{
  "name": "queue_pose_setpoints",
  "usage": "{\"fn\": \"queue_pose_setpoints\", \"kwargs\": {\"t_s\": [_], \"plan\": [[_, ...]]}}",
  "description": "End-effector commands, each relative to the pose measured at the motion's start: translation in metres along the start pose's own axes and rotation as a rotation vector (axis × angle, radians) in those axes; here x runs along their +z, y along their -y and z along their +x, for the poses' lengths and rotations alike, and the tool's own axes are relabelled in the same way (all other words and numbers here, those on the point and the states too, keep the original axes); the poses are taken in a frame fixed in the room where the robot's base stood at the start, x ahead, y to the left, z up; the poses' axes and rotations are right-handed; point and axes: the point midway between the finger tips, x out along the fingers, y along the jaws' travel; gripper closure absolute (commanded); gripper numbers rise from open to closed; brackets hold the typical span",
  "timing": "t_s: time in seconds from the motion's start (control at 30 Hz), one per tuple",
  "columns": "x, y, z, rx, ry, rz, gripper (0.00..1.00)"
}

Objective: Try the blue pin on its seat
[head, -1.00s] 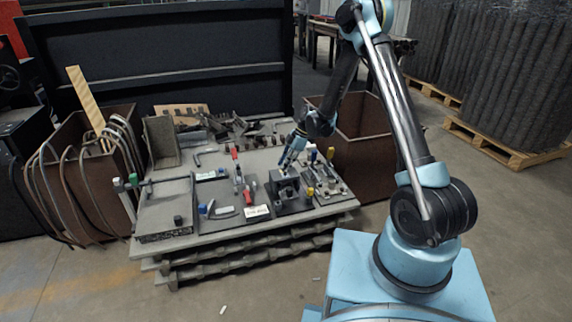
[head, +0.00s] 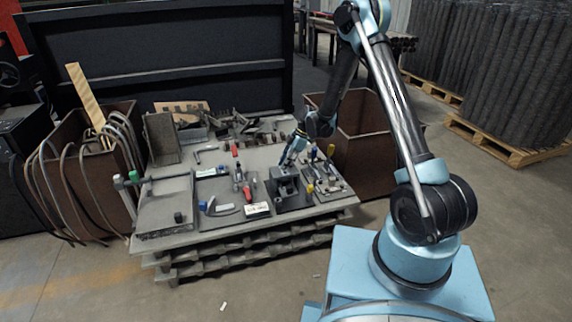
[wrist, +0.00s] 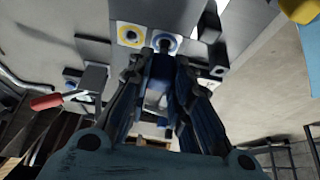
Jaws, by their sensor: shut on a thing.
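In the wrist view my gripper (wrist: 162,68) is shut on the blue pin (wrist: 160,80), which shows between the two fingers. Just beyond its far end is a light plate with a blue ring (wrist: 166,42), the seat. A yellow ring (wrist: 130,35) lies left of it. Whether the pin touches or enters the blue seat cannot be told; the fingers partly hide it. In the head view my gripper (head: 287,161) points down over the dark block fixture (head: 286,194) at the table's front right; the pin is too small to make out there.
A plate with yellow-handled tools (head: 331,187) lies right of the fixture. Brown bins (head: 369,150) stand at both sides.

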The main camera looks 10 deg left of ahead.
Motion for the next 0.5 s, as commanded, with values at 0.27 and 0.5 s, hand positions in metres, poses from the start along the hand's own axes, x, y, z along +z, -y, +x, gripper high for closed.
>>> {"fn": "queue_pose_setpoints", "kwargs": {"t_s": [0.27,0.5], "plan": [[0.0020,0.0000,0.0040,0.000,0.000,0.000,1.00],[0.0038,0.0001,0.0075,0.000,0.000,0.000,1.00]]}}
